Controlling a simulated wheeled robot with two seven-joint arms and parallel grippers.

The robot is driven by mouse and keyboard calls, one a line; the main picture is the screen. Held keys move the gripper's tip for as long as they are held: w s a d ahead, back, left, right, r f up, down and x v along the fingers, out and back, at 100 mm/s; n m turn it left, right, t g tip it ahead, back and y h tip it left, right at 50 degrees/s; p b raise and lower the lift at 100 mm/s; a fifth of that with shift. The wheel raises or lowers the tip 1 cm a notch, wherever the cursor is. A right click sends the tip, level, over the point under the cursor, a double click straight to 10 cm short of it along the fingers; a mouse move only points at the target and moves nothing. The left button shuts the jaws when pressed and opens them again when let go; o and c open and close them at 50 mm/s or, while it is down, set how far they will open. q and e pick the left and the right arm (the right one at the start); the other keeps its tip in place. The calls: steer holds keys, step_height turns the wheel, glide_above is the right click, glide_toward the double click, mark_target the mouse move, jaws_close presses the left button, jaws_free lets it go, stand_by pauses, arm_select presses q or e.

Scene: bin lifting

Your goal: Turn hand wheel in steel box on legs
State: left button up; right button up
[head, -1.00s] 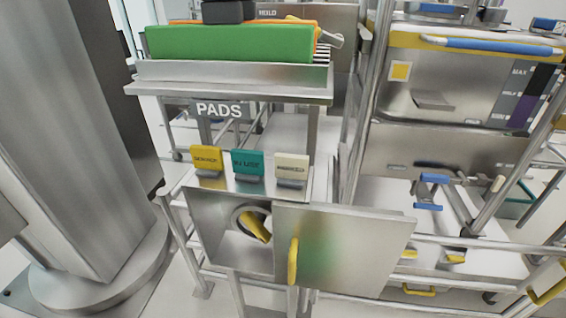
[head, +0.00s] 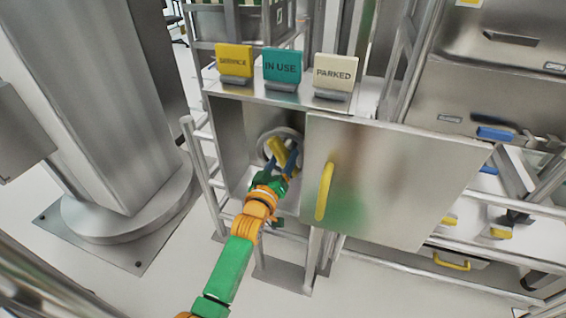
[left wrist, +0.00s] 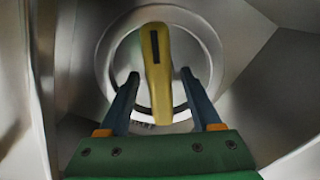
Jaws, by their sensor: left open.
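The steel box (head: 232,127) on legs stands with its door (head: 400,185) swung open to the right; the door has a yellow handle (head: 324,191). Inside is the hand wheel, a round grey disc (head: 268,137) with a yellow grip bar (head: 277,150). In the left wrist view the yellow bar (left wrist: 157,60) stands nearly upright across the disc (left wrist: 205,55). My left gripper (head: 283,160) reaches into the box. In the left wrist view its open dark fingers (left wrist: 158,85) lie on either side of the bar's lower part, with gaps visible. My right gripper is not in view.
Three signs stand on the box top: yellow SERVICE (head: 234,59), teal IN USE (head: 282,66) and cream PARKED (head: 334,73). A steel column (head: 90,120) rises at left. A steel unit with rails (head: 520,90) fills the right. Floor is clear at lower left.

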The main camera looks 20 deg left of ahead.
arm_select(q)
steer(key=shift+w, duration=0.2)
jaws_close()
stand_by(1.3)
